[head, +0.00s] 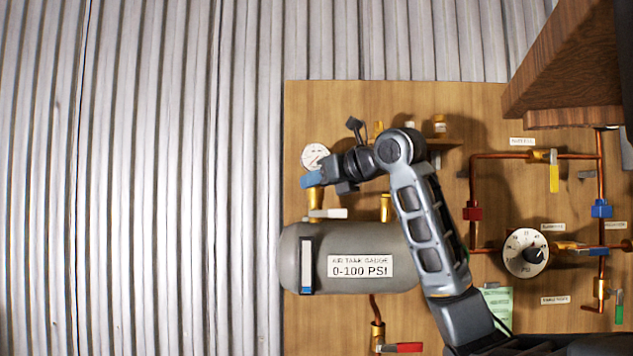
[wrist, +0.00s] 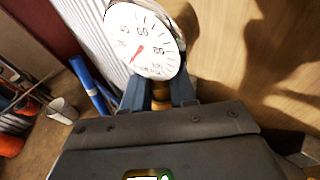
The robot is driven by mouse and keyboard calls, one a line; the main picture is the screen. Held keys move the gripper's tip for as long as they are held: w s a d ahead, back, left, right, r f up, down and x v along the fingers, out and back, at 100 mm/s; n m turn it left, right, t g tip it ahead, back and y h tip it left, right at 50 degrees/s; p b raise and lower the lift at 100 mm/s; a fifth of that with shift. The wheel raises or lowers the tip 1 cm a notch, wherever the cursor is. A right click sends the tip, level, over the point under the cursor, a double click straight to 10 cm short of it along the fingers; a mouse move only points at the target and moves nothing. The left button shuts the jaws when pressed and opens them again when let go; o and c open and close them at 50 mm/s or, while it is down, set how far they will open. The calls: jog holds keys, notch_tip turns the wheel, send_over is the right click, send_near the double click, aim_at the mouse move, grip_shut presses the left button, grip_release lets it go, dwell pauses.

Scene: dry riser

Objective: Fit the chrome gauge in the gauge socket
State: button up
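The chrome gauge (head: 315,156) has a white dial with a red needle and appears upright above the left end of the grey tank (head: 300,245). In the wrist view its dial (wrist: 146,40) stands just beyond my fingers, with a brass stem (wrist: 160,92) between them. My gripper (head: 312,179), with blue fingertips, is closed around that stem from the right. A brass fitting (head: 315,200) with a white-handled valve rises from the tank directly below the fingertips and looks like the gauge socket. The fingers cover the joint, so I cannot tell whether stem and fitting meet.
A second brass fitting (head: 386,208) stands on the tank beside my arm. Copper pipes, coloured valves and another gauge (head: 526,253) fill the wooden board's right side. A small shelf (head: 437,141) holds parts behind my wrist. Left of the board is bare corrugated wall (head: 150,180).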

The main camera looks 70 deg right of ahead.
jog(key=o, duration=0.5)
jog(key=shift+f, duration=0.2)
jog(key=shift+o, duration=0.2)
jog(key=shift+s, duration=0.1)
jog(key=b+v, duration=0.1)
jog(key=v, duration=0.6)
jog(key=shift+s+a, duration=0.15)
jog(key=shift+s, duration=0.15)
jog(key=shift+r, duration=0.1)
